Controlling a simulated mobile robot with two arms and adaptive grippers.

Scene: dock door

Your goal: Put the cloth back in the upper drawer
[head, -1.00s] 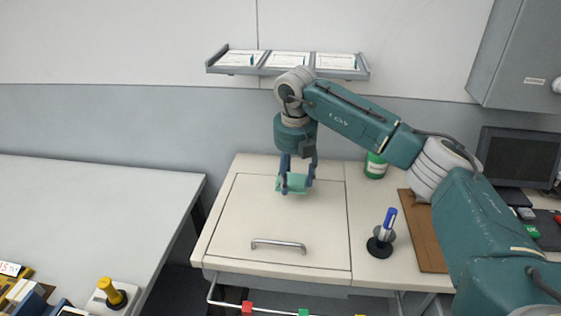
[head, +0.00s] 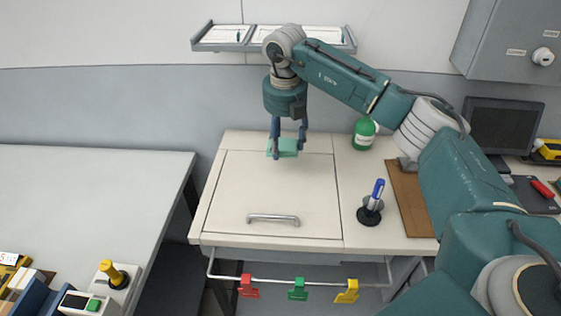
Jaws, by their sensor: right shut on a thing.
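My right gripper (head: 288,152) is shut on the green cloth (head: 286,147), a small light-green folded piece. It holds the cloth over the back part of a cream panel with a silver bar handle (head: 273,218), set in the top of the cream desk (head: 385,238). I cannot tell how high above the panel the cloth is. I cannot make out an open drawer. My left gripper is not in the head view.
A green bottle (head: 363,134), a blue marker in a black stand (head: 371,206) and a brown board (head: 411,203) are to the right. Red, green and yellow clips (head: 298,289) hang on the front rail. A grey table (head: 85,205) stands left, across a gap. A tray shelf (head: 222,36) is behind.

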